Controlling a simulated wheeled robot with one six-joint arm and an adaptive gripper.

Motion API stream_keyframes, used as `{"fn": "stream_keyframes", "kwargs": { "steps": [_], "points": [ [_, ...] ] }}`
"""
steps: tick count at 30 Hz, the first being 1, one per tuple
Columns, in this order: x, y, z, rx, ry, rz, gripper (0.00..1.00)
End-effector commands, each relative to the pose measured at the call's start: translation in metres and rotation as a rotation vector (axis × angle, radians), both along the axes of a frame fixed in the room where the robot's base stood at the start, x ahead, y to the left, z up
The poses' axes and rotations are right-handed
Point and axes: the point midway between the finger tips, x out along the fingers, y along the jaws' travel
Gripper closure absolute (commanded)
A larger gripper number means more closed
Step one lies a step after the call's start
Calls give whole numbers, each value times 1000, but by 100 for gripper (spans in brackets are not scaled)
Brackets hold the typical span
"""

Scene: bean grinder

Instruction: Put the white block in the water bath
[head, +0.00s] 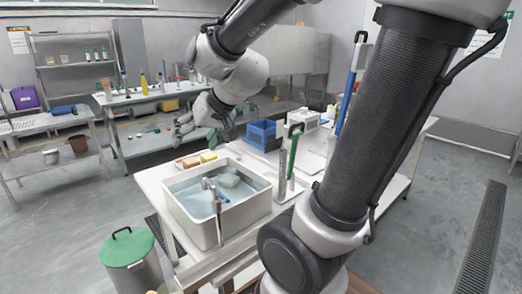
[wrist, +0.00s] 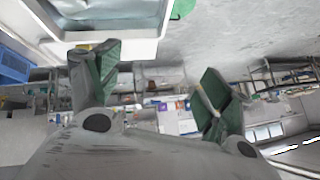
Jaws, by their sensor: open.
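The water bath looks like the white square basin (head: 240,218) of blue water on the near end of the white table. A pale, rounded object (head: 229,178) lies in its water at the back; I cannot tell whether it is the white block. I cannot pick out the white block for certain in either view. My gripper (head: 197,138) is open and apart from the basin, above and behind it in the head view. In the wrist view my gripper (wrist: 160,65) has its green-padded fingers spread with nothing between them. The basin's rim (wrist: 150,43) shows at the top there.
A faucet (head: 215,198) rises at the basin's front. Brown and yellow blocks (head: 208,157) lie behind it. A blue crate (head: 262,134) and a white box (head: 305,120) stand farther back. A green-handled tool (head: 292,150) stands to the right. A green-lidded bin (head: 127,247) is on the floor.

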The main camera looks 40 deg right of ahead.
Motion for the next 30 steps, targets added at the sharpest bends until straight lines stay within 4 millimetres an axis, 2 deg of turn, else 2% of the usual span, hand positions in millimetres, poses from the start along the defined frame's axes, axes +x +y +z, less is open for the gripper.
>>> {"fn": "stream_keyframes", "kwargs": {
  "steps": [1, 3, 6, 10, 14, 30],
  "points": [
    [-33, -9, 7, -43, 38, 42, 21],
    [-77, -26, 8, -118, 115, 85, 21],
    [-128, -49, 7, -211, 209, 106, 21],
    [-167, -70, 6, -289, 288, 103, 21],
    [-178, -76, 6, -312, 314, 98, 21],
    [-177, -75, 6, -310, 314, 100, 21]
  ]
}}
